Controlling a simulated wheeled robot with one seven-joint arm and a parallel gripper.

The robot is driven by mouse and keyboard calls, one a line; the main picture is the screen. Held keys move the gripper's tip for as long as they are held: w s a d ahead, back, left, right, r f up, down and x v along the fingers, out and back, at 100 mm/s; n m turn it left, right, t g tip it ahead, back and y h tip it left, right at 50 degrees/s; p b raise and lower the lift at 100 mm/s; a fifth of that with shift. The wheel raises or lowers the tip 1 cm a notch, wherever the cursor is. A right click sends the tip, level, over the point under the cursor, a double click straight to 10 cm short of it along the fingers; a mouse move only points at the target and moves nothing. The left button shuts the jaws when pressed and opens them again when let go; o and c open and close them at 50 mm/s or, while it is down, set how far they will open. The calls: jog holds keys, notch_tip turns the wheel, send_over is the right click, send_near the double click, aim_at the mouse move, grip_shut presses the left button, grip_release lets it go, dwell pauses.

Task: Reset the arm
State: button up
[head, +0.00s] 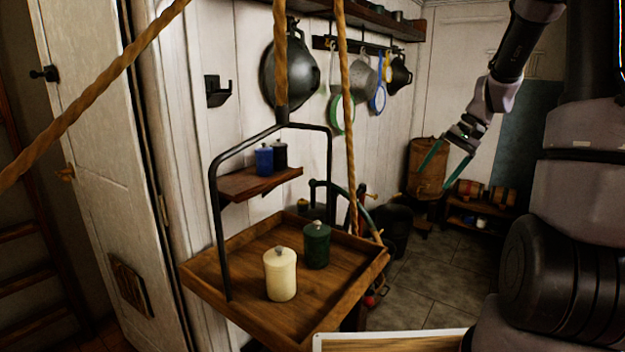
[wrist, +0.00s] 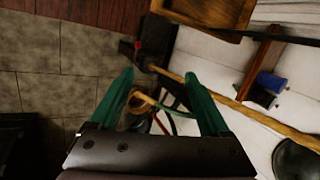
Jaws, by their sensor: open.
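My gripper (head: 445,158) hangs from my arm at the right of the head view, in the air with its green fingers apart. It is open and nothing shows between the fingers. In the wrist view my gripper (wrist: 165,98) points past the hanging tray toward the floor and wall. In the head view it is well to the right of the hanging wooden tray (head: 235,262) and touches nothing I can see.
A cream canister (head: 281,275) and a green canister (head: 316,246) stand on the tray. Ropes hold the tray. A wooden barrel (head: 427,165) stands behind my gripper.

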jog(key=s+a+r+t+h, duration=0.1)
jog(key=s+a+r+t, duration=0.2)
jog(key=s+r, duration=0.5)
jog(key=s+a+r+t+h, duration=0.2)
jog(key=s+a+r+t, duration=0.1)
jog(key=s+r, duration=0.6)
jog(key=s+a, duration=0.1)
jog(key=s, duration=0.3)
jog(key=shift+a+n, duration=0.3)
jog(key=shift+a, duration=0.05)
